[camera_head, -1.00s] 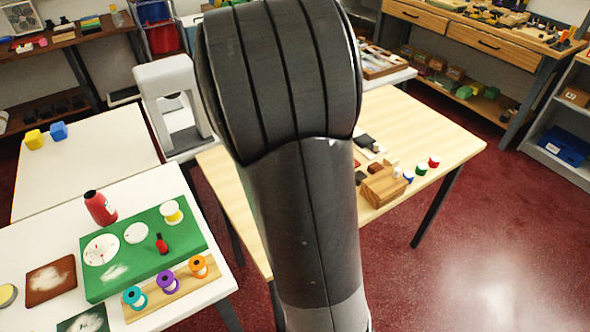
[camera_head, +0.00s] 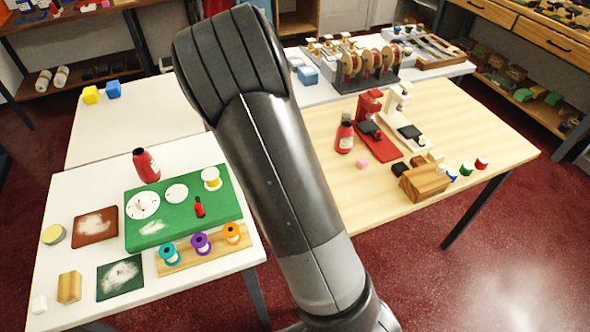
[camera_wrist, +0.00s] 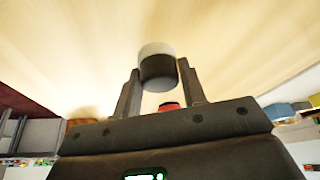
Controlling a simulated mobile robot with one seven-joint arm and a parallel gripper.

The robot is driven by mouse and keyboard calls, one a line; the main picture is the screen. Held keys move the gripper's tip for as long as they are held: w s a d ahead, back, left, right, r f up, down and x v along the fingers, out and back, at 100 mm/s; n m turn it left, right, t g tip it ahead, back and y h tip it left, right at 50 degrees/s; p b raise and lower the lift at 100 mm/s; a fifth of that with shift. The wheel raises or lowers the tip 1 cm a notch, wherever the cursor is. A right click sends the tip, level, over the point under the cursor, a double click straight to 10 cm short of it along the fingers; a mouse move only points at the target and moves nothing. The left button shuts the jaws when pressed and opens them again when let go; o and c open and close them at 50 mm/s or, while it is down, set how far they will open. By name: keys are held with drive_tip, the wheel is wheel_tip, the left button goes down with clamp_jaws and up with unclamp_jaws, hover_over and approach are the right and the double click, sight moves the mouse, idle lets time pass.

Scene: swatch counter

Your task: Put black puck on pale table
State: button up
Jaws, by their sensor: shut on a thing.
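The black puck (camera_wrist: 158,72) is in the wrist view, a short round piece with a dark side and a pale, brightly lit end. My gripper (camera_wrist: 160,84) is shut on it, with one finger on each side. A broad pale wood-coloured surface fills the upper wrist view behind the puck; the gap to it cannot be told. In the head view the pale wooden table (camera_head: 452,118) stands at the right, partly hidden by my arm. My gripper and the puck are hidden in the head view.
On the wooden table are a red bottle (camera_head: 344,136), a red stand (camera_head: 369,125), a white stand (camera_head: 399,112), a wooden block (camera_head: 425,183) and several small spools. Its right end is clear. A white table (camera_head: 75,190) with a green board (camera_head: 160,232) stands at the left.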

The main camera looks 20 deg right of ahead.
drive_tip(key=shift+f, duration=0.6)
drive_tip(key=shift+f, duration=0.1)
drive_tip(key=o, duration=1)
drive_tip(key=shift+c, duration=0.2)
drive_tip(key=v, duration=1.1)
drive_tip(key=s+a+r+n+t+y, duration=0.2)
drive_tip(key=s+r+n, duration=0.4)
drive_tip(key=s+r, duration=0.3)
drive_tip(key=s+a+r+n+t+y, duration=0.1)
drive_tip(key=s+a+r+n, duration=0.3)
drive_tip(key=s, duration=0.9)
drive_tip(key=shift+s+r+n+t+y, duration=0.4)
drive_tip(key=shift+r+n+y, duration=0.2)
drive_tip(key=shift+r+n, duration=1.6)
